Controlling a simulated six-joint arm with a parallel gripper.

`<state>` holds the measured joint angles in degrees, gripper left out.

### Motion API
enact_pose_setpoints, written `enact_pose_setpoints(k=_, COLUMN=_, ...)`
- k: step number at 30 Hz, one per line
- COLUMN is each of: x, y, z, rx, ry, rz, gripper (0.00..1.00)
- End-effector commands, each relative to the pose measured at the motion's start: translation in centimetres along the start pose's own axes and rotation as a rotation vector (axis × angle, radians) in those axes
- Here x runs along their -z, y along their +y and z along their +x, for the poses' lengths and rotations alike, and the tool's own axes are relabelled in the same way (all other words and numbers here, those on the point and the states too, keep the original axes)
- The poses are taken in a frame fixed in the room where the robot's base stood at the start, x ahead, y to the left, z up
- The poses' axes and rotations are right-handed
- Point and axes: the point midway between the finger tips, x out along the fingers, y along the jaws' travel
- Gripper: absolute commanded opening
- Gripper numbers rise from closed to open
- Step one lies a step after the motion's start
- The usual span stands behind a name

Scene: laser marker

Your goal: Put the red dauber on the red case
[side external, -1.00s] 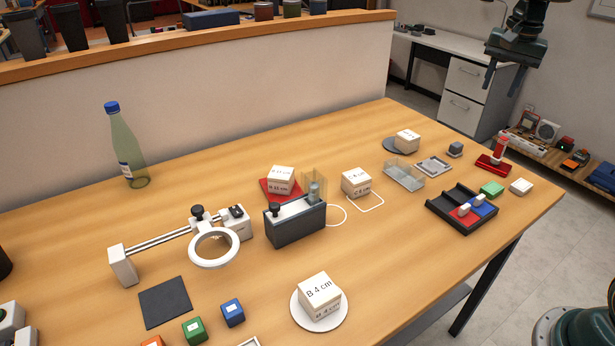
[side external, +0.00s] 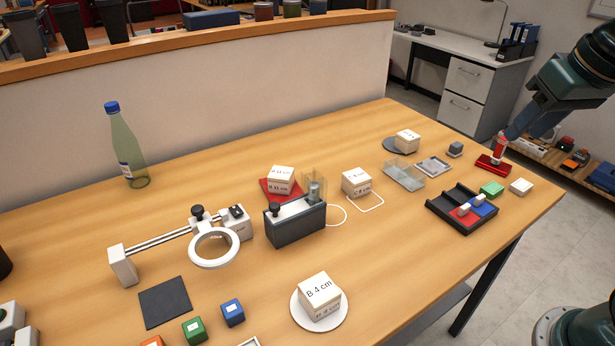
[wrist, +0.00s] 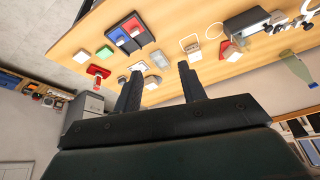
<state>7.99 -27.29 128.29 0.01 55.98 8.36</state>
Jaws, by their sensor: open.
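An upright red piece with a pale lower part, which looks like the red dauber (side external: 499,152), stands on a flat red base (side external: 486,164) near the table's far right edge. I cannot tell whether this base is the red case. The red pair also shows in the wrist view (wrist: 98,72), left of my fingers. My gripper (side external: 523,132) is open, tilted, coming from the upper right; in the side view its fingers overlap the dauber's top. In the wrist view my gripper (wrist: 160,72) has nothing between its fingertips.
A black tray (side external: 441,208) holds red and blue blocks with white knobs. A green block (side external: 492,188) and a white block (side external: 521,187) lie near the right edge. A clear box (side external: 404,177) and a grey frame (side external: 434,166) stand left of the red base.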

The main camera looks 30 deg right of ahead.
Motion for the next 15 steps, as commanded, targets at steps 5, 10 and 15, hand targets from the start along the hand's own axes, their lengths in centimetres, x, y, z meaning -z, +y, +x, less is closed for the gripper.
enact_pose_setpoints(k=5, x=-4.5, y=-0.9, z=0.1, rx=0.036, ry=0.045, rz=-0.141, gripper=0.41)
enact_pose_setpoints(k=10, x=-7.2, y=-1.2, z=0.5, rx=0.058, ry=0.074, rz=-0.232, gripper=0.41)
enact_pose_setpoints(k=15, x=-8.4, y=-1.3, z=0.8, rx=0.067, ry=0.085, rz=-0.27, gripper=0.41)
